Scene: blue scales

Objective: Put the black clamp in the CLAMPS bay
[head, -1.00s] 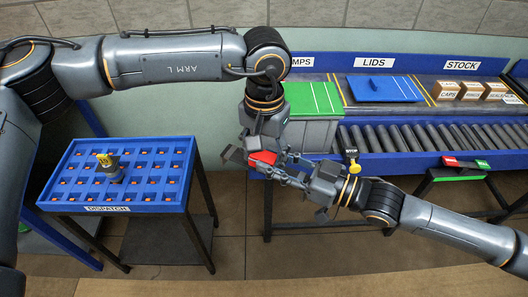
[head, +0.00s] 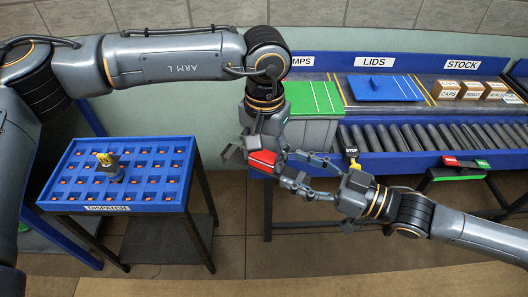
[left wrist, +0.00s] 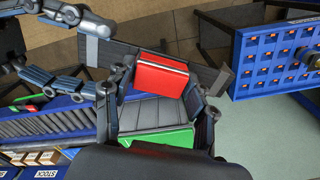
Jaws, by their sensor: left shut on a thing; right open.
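My left gripper (head: 262,148) is shut on the black clamp (head: 233,153), a dark bar with a red block on it. It is held in the air left of the blue bench. In the left wrist view the dark bar (left wrist: 206,75) lies across the fingers, with the red block (left wrist: 160,75) between them. My right gripper (head: 303,172) is open and empty just right of the clamp. Its spread fingers show at the left of the left wrist view (left wrist: 103,60). The CLAMPS bay (head: 318,97) has a green surface; my left arm hides part of its sign.
The LIDS bay (head: 413,88) with a blue lid lies right of CLAMPS. Small boxes (head: 471,90) stand under STOCK. The blue DISPATCH tray (head: 75,190) stands at the left, with open floor between.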

